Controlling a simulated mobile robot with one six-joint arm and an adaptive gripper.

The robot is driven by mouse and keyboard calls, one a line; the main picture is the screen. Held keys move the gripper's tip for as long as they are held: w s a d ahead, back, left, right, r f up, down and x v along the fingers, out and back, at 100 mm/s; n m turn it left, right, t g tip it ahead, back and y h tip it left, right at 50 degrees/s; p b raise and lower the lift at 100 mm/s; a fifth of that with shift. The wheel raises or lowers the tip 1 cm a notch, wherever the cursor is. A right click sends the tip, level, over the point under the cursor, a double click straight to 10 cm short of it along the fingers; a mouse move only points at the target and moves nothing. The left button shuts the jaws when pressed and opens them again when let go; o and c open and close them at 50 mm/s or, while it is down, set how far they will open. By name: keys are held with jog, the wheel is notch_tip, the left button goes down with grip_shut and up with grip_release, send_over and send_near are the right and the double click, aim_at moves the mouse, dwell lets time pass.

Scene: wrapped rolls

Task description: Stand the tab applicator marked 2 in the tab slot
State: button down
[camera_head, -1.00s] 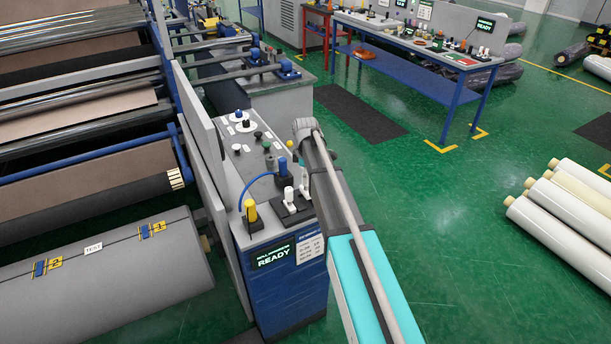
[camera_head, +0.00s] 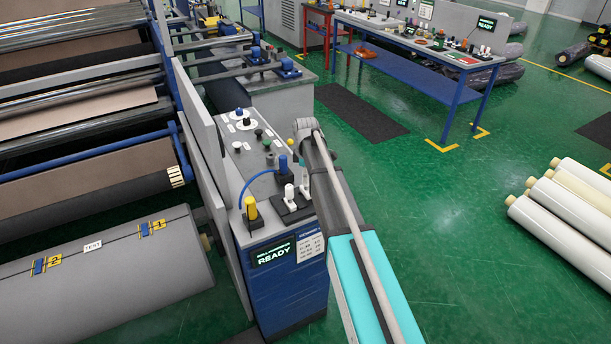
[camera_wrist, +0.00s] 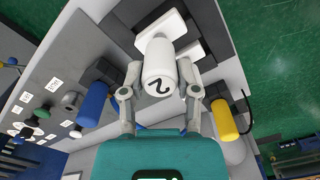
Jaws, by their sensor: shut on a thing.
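The white tab applicator marked 2 (camera_wrist: 158,62) is in the middle of the wrist view, its number facing the camera. My gripper (camera_wrist: 160,74) is shut on it, one finger on each side. Beyond it are a white crosspiece and a dark plate (camera_wrist: 112,45); whether the applicator touches the plate or sits in a slot cannot be told. In the head view, two white upright pieces (camera_head: 289,196) stand at the dark plate (camera_head: 297,214) on the console; which is the held one is unclear. My gripper cannot be made out in the head view.
A blue handle (camera_wrist: 92,104) stands left of my gripper and a yellow one (camera_wrist: 224,118) right of it, both close. The console (camera_head: 278,285) also carries several knobs. A large grey roll (camera_head: 130,275) lies to its left.

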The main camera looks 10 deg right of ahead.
jog(key=shift+f+b, duration=1.55)
jog(key=shift+c, duration=1.3)
grip_release()
jog(key=shift+r, duration=0.2)
notch_tip(320, 180, up, 10)
jog(key=p, duration=1)
jog(key=shift+d+f, duration=0.1)
jog(key=shift+s+f, duration=0.2)
jog(key=shift+s, duration=0.3)
jog(key=s+f+m+b, duration=0.3)
jog(key=s+m, duration=0.4)
jog(key=s, duration=0.7)
jog(key=s+f+m+b, duration=0.3)
jog(key=s+m, duration=0.4)
jog(key=s, duration=0.7)
jog(key=shift+a+f+m+b, duration=0.25)
jog(key=shift+f+m+b, duration=0.1)
jog(key=shift+b, duration=0.1)
